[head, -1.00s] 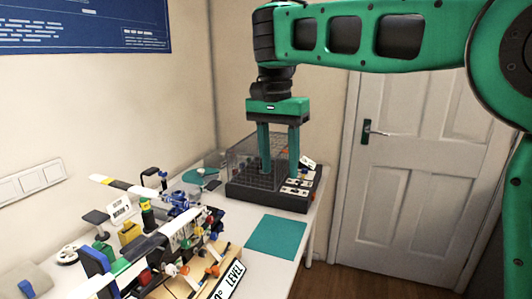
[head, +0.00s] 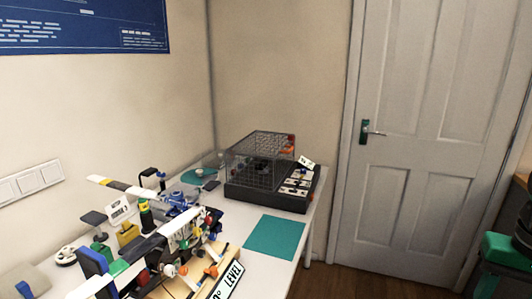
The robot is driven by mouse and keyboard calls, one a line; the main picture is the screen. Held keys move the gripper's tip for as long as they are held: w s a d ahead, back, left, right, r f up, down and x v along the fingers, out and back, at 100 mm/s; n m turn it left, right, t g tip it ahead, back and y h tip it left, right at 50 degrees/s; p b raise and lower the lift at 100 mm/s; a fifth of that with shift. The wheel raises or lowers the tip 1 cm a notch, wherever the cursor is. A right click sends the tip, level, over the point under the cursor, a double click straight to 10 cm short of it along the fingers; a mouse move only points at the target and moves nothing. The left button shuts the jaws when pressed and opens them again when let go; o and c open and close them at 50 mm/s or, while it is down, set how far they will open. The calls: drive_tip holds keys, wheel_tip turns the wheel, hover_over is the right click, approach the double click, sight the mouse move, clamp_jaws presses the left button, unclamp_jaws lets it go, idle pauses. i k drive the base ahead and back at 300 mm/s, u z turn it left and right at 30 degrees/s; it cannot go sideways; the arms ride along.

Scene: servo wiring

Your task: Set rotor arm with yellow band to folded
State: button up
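A long rotor arm with a yellow band (head: 107,182) reaches out to the upper left from the model on the table. Where the banded arm joins the model is too small to tell. My gripper is not in view.
A wire cage on a black base (head: 270,187) stands at the table's far end, with a switch panel on its right. A teal mat (head: 275,237) lies bare in front. A "0° LEVEL" sign (head: 228,281) is on the wooden base. A closed door (head: 425,140) stands at right.

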sight(139, 192)
drive_tip(key=u, duration=1.35)
